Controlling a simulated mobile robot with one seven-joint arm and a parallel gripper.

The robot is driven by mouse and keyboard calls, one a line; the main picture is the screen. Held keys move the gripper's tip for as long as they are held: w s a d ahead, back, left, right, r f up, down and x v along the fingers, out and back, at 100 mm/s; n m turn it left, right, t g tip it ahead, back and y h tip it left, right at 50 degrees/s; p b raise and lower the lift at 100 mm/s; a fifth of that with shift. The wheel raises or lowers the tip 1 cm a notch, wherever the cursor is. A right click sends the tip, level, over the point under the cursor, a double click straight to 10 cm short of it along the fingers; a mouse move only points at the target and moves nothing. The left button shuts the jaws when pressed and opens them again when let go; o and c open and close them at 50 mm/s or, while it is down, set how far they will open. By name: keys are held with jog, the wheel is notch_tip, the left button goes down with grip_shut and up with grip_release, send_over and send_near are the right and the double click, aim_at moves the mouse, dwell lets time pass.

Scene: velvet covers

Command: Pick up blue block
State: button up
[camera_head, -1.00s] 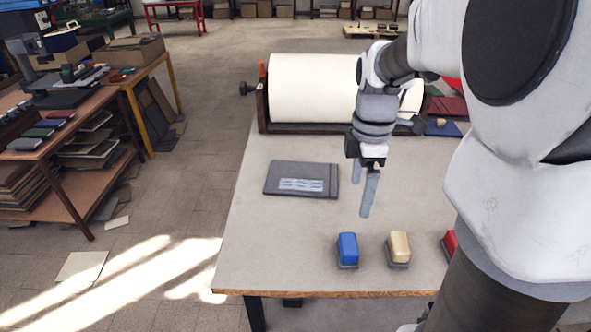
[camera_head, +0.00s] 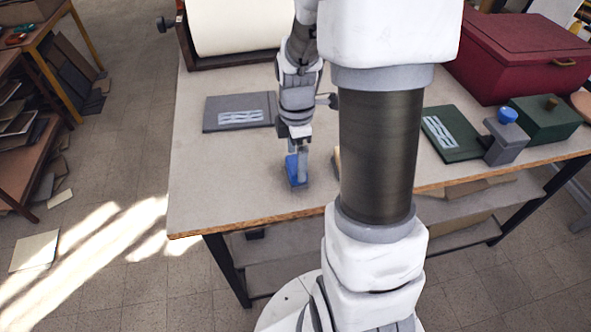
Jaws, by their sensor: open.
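The blue block (camera_head: 291,169) stands on the worktable near its front edge, a small upright block with a darker base. My gripper (camera_head: 298,163) points down right at the block, its fingers overlapping it in the picture. The jaws are open. The fingers partly hide the block, and I cannot tell whether they touch it. A sliver of the tan block (camera_head: 337,160) shows beside my arm, which hides the rest of it.
The worktable (camera_head: 225,180) carries a grey folder (camera_head: 238,111) and a big cream roll (camera_head: 236,25) behind. To the right are a dark green folder (camera_head: 452,134), a grey block with a blue knob (camera_head: 505,138), a green box (camera_head: 545,118) and a red chest (camera_head: 520,48). The front left of the table is clear.

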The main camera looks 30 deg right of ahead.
notch_tip(320, 180, down, 2)
jog(key=shift+f, duration=0.25)
jog(key=c, duration=1.2)
jog(key=shift+c, duration=0.2)
jog(key=shift+r, duration=0.15)
jog(key=r, duration=0.4)
jog(key=shift+d+r, duration=0.2)
jog(key=shift+r, duration=0.05)
jog(key=d+r, duration=0.6)
jog(key=d, duration=0.5)
jog(key=shift+d+r+p, duration=0.15)
jog(key=shift+p, duration=0.25)
